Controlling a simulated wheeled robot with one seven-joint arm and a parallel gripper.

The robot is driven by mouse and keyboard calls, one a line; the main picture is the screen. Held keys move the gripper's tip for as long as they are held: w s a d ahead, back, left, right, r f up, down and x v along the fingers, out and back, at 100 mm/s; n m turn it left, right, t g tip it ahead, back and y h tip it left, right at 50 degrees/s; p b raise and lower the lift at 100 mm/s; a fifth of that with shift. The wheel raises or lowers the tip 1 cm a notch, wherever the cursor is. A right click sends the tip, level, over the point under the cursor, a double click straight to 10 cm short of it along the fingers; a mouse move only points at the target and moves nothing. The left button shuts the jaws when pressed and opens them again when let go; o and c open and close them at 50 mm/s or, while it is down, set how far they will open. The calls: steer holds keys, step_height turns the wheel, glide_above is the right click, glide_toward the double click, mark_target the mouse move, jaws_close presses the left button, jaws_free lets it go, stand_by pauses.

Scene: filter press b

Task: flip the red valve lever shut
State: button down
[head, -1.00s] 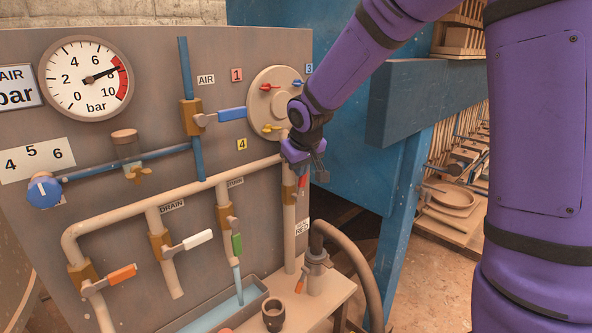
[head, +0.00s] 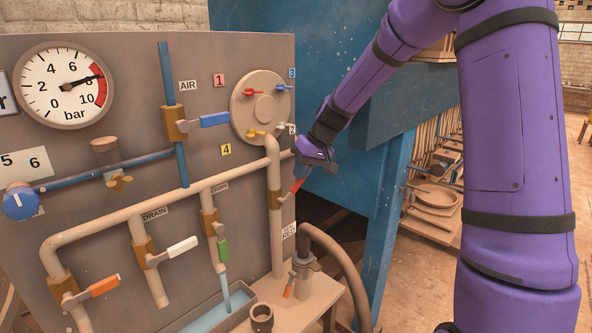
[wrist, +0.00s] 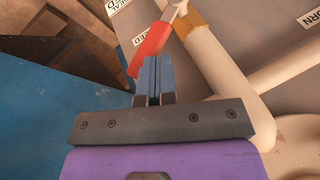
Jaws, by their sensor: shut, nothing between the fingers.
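The red valve lever (head: 298,186) sits on a brass valve (head: 276,199) on the vertical pipe at the panel's right edge. It sticks out up and to the right of the valve, at an angle to the pipe. My gripper (head: 304,172) is at the lever's free end in the head view, its fingers hard to make out. In the wrist view, my gripper's blue fingers (wrist: 153,75) are together and empty. The red lever (wrist: 152,44) shows just beyond and left of their tips. I cannot tell whether they touch it.
Orange (head: 104,285), white (head: 182,246), green (head: 222,250) and blue (head: 215,119) levers stand left on the panel. A round selector plate (head: 263,95) is above the red lever. A blue frame post (head: 385,230) stands to the right. A hose (head: 345,265) curves below.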

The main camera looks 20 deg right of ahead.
steer(key=shift+w+d+f, duration=0.25)
steer(key=shift+d+f, duration=0.35)
steer(key=shift+f, duration=0.05)
steer(key=shift+w+d+f, duration=0.2)
steer(key=shift+d+f, duration=0.35)
steer(key=shift+f, duration=0.05)
steer(key=s+a+r, duration=0.1)
steer(key=s+r, duration=0.1)
steer(key=s, duration=0.6)
steer(key=s+a+r, duration=0.1)
steer(key=s+r, duration=0.2)
steer(key=s, duration=0.4)
steer(key=shift+s, duration=0.4)
steer(key=shift+a, duration=0.1)
